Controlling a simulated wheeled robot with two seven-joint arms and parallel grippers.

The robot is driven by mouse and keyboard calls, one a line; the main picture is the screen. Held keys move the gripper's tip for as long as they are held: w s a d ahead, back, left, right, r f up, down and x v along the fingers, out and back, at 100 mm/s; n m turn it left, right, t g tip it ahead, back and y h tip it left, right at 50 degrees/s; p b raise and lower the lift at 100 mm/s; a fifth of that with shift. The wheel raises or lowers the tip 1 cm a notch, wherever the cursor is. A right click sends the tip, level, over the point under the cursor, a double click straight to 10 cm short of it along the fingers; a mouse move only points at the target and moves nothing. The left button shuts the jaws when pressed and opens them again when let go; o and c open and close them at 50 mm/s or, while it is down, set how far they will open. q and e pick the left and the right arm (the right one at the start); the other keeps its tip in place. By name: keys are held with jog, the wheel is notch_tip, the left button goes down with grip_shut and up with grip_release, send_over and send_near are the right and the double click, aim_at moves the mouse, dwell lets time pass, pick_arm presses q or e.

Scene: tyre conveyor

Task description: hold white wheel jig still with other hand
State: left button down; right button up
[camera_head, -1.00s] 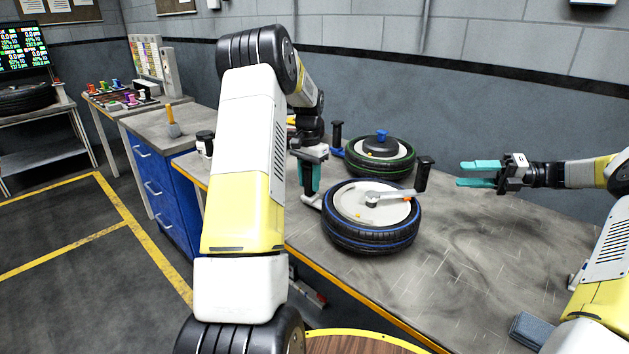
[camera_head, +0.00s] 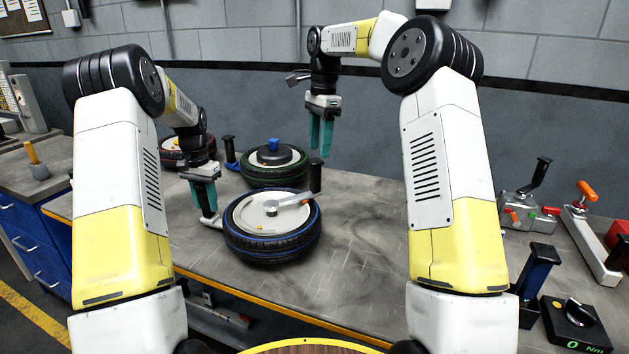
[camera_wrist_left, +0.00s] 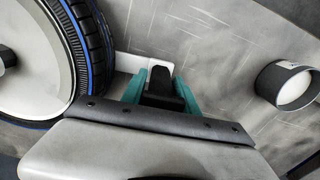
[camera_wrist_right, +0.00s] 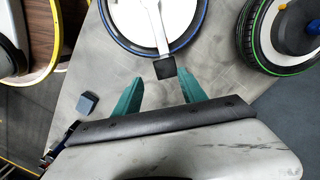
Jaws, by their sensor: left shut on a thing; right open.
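The white wheel jig (camera_head: 246,215) lies flat inside a blue-ringed tyre (camera_head: 270,245) on the grey bench. Its crank arm ends in an upright black grip (camera_head: 316,178) at the right. My left gripper (camera_head: 206,203) points down at the jig's left side. In the left wrist view its teal fingers (camera_wrist_left: 160,88) are shut on a black upright handle (camera_wrist_left: 161,84) on a white bracket beside the tyre. My right gripper (camera_head: 321,140) is open and empty, pointing down above and behind the black grip. In the right wrist view the grip (camera_wrist_right: 165,68) lies beyond its fingers (camera_wrist_right: 160,98), apart from them.
A green-ringed tyre (camera_head: 272,175) with a blue knob stands just behind; a red-ringed tyre (camera_head: 173,158) is further left. The bench right of the jig is clear.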

aim_at(315, 179)
jog(key=shift+w+a+r+n+t+h, duration=0.1)
jog(key=shift+a+r+n+t+h, duration=0.1)
jog(key=shift+a, duration=0.1)
jog(key=shift+w+a+r+n+t+h, duration=0.1)
jog(key=shift+a+t, duration=0.1)
jog(key=shift+a, duration=0.1)
jog(key=shift+f, duration=0.4)
notch_tip(315, 179, down, 11)
jog(key=shift+f, duration=0.1)
grip_shut()
dwell(0.9)
